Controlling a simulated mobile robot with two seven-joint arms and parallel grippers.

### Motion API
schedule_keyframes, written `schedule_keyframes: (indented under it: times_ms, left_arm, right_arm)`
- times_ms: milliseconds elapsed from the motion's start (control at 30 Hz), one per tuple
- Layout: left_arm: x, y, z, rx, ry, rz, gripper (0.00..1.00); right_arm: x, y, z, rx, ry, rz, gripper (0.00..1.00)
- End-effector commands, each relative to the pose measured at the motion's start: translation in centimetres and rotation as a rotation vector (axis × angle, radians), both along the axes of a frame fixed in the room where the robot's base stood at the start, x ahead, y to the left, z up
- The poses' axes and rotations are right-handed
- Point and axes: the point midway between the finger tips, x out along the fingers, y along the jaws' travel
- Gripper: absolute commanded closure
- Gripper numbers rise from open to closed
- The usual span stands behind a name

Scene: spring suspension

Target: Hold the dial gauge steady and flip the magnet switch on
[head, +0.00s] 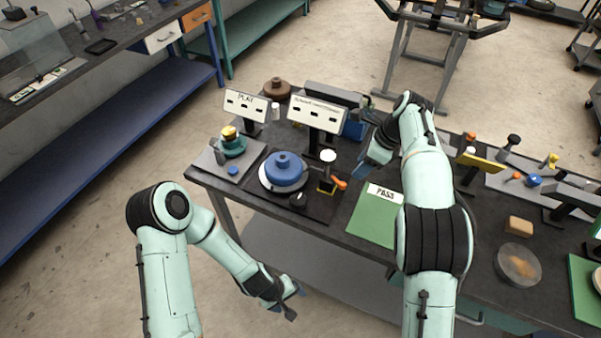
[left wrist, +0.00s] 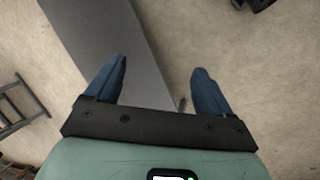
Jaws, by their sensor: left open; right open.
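A dial gauge with a round white top (head: 328,156) stands upright on the bench, beside a blue round part (head: 284,168). Below it is a black and yellow block (head: 326,186), which looks like the magnet base, with an orange lever (head: 340,183) on its right side; whether the lever is on or off I cannot tell. My right gripper (head: 366,166) is open, to the right of the gauge and apart from it. My left gripper (head: 290,297) is low in front of the bench, away from the gauge. In the left wrist view its two fingers (left wrist: 158,90) are apart and empty.
A green mat marked PASS (head: 372,222) lies right of the gauge. Sign boards (head: 316,114) stand behind it. A black knob-like piece (head: 298,200) sits near the front edge. A grey lower shelf (head: 300,255) runs under the bench, and open floor lies in front.

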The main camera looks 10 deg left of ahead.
Motion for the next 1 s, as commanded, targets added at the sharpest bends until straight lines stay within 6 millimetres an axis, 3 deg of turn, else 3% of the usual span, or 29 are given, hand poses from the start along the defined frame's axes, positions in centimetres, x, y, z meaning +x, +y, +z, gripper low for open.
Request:
schedule_keyframes:
  times_ms: [33,200,467,667,900,1000]
  left_arm:
    - [1.4,-1.2,1.5,-0.02,-0.006,0.043,0.18]
    - [4.2,-5.8,6.6,-0.118,0.018,0.193,0.18]
    - [6.8,-13.4,16.1,-0.367,0.114,0.42,0.18]
    - [12.2,-11.6,19.5,-0.738,0.336,0.771,0.18]
    - [19.9,-4.8,25.0,-1.207,0.42,1.068,0.18]
    - [21.8,-2.1,26.7,-1.347,0.416,1.126,0.18]
  right_arm:
    - [0.1,0.0,0.1,0.0,-0.001,0.0,0.57]
    - [0.1,0.0,0.1,0.0,-0.001,0.0,0.57]
    - [0.1,0.0,0.1,0.0,-0.001,0.0,0.57]
    - [0.1,0.0,0.1,0.0,-0.001,0.0,0.57]
    - [0.1,0.0,0.1,0.0,-0.001,0.0,0.57]
    - [0.1,0.0,0.1,0.0,-0.001,0.0,0.57]
